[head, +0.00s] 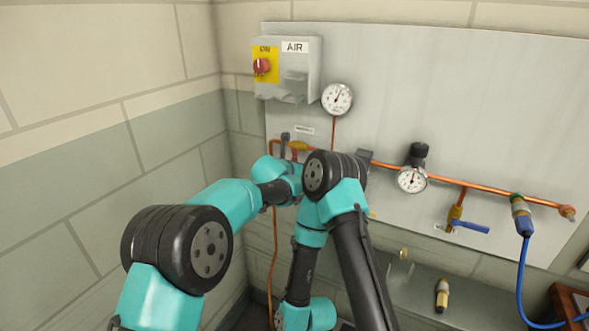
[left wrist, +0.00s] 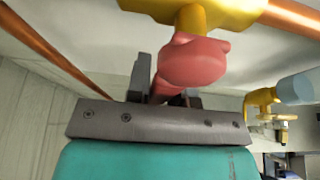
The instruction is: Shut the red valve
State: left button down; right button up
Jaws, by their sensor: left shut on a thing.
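The red valve handle (left wrist: 192,62) shows in the left wrist view, hanging from a yellow brass valve body (left wrist: 195,12) on a copper pipe. My left gripper (left wrist: 165,88) is shut on the lower part of this handle, with its fingers partly hidden behind it. In the head view my left arm reaches to the pipe at the left of the wall panel. There the brass body (head: 299,146) shows just above my arm, and the handle and fingertips are mostly hidden. My right gripper is not in view.
An AIR box (head: 298,85) with a red knob and a gauge (head: 337,98) are above. Along the pipe to the right are another gauge (head: 412,179), a blue-handled valve (head: 467,227) and a blue hose (head: 521,280). A brass fitting (head: 442,294) stands on the ledge below.

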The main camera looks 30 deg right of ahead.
pick_arm(q)
jog(key=c, duration=1)
grip_release()
jog(key=shift+a, duration=0.1)
jog(key=v, duration=0.7)
jog(key=shift+a, duration=0.15)
